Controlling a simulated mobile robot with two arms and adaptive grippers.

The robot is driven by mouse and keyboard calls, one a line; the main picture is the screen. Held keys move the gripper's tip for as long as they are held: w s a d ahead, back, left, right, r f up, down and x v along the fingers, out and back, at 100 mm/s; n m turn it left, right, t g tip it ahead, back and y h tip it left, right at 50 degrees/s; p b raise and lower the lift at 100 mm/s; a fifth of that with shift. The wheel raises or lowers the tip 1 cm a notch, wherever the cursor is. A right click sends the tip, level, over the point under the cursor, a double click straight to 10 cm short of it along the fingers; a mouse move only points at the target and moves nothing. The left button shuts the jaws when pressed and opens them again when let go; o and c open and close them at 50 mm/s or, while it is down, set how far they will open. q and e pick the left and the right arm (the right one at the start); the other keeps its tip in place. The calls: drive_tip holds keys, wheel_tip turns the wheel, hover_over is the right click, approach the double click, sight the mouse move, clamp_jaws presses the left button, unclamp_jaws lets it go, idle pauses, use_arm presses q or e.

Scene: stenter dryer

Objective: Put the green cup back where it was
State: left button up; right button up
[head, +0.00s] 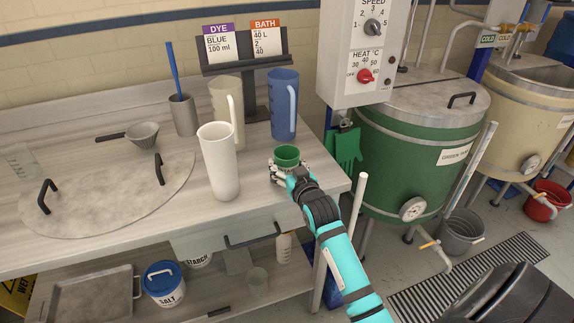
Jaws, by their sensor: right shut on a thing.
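The green cup (287,155) is small and upright at the right end of the work table (262,196). My right gripper (285,168) is shut on the green cup from the front right. Its fingers hide the lower part of the cup, so I cannot tell whether the cup touches the table top. My left gripper does not show.
A white jug (218,162), a cream jug (226,105) and a blue jug (284,105) stand left of and behind the cup. A card stand (246,68) is behind them. A round lid (105,197) lies at left. A green vat (410,150) stands beyond the table's right edge.

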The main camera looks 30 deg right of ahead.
drive_tip(key=shift+f, duration=0.1)
drive_tip(key=o, duration=1.2)
drive_tip(key=shift+r, duration=0.2)
drive_tip(key=v, duration=1.2)
drive_tip(key=shift+b, duration=0.4)
drive_tip(key=shift+f, duration=0.1)
